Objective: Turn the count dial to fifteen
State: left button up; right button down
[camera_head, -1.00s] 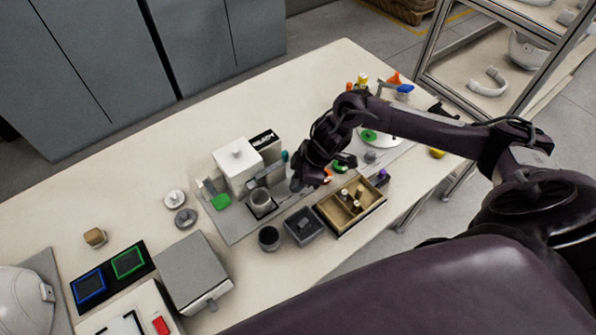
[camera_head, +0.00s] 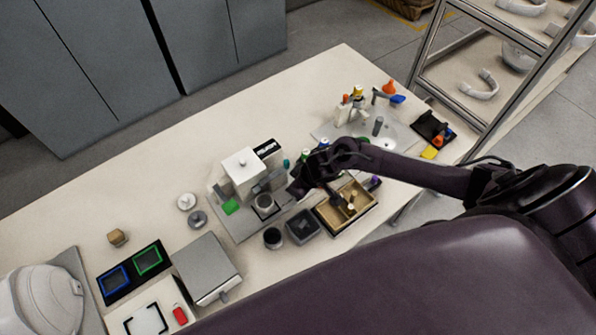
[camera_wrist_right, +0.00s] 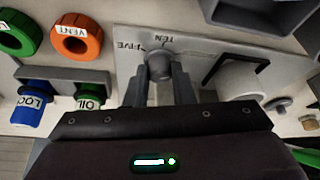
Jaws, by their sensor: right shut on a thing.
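The count dial (camera_wrist_right: 159,62) is a grey round knob on a pale plate in the right wrist view. The words FIVE and TEN are printed beside it; no fifteen mark is readable. My right gripper (camera_wrist_right: 160,78) is shut on the knob, one finger on each side. The dial's pointer cannot be made out. In the head view my right gripper (camera_head: 297,187) reaches down beside the white dispenser (camera_head: 242,170), and the arm hides the dial. My left gripper is not in view.
Green (camera_wrist_right: 16,32) and orange (camera_wrist_right: 76,38) rings lie near the dial, with blue (camera_wrist_right: 30,100) and green (camera_wrist_right: 89,96) capped bottles in a grey rack. A wooden divided tray (camera_head: 335,222) and a dark square bin (camera_head: 302,226) stand close to the gripper.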

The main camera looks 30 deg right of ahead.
jog(key=shift+w, duration=0.1)
jog(key=shift+r, duration=0.1)
dwell(0.3)
jog(key=c, duration=1.5)
grip_release()
jog(key=v, duration=0.7)
jog(key=shift+s+r, duration=0.2)
jog(key=shift+r, duration=0.1)
jog(key=shift+s+f, duration=0.1)
